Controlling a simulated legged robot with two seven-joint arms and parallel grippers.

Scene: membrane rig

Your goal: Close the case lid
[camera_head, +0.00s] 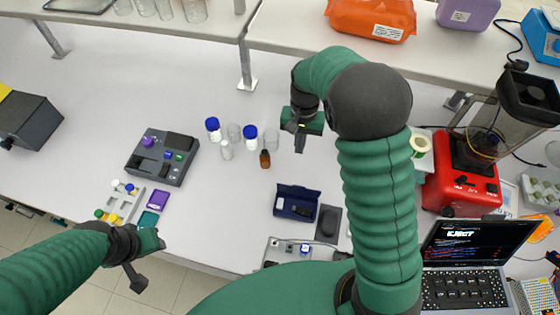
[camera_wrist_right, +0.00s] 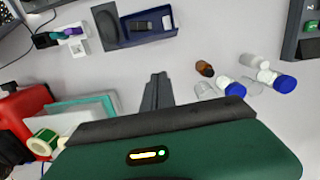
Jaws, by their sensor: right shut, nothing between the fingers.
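The case (camera_head: 295,210) is a small dark blue box on the white table in the middle of the head view. Its lid (camera_head: 298,190) stands open along the far side, and small items show inside. The case also shows at the top of the right wrist view (camera_wrist_right: 150,27). My right gripper (camera_head: 300,146) is shut and empty, above the table beyond the case. Its closed fingers also show in the wrist view (camera_wrist_right: 157,88), apart from the case. My left gripper (camera_head: 137,280) looks shut and empty over the table's near left edge, far from the case.
A mouse on a dark mat (camera_head: 328,224) lies just right of the case. Several bottles and glass vials (camera_head: 250,135) stand beyond it, including a brown bottle (camera_head: 265,159). A grey tray (camera_head: 273,252) lies nearer. A red blender (camera_head: 462,188) and laptop (camera_head: 463,290) are right.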

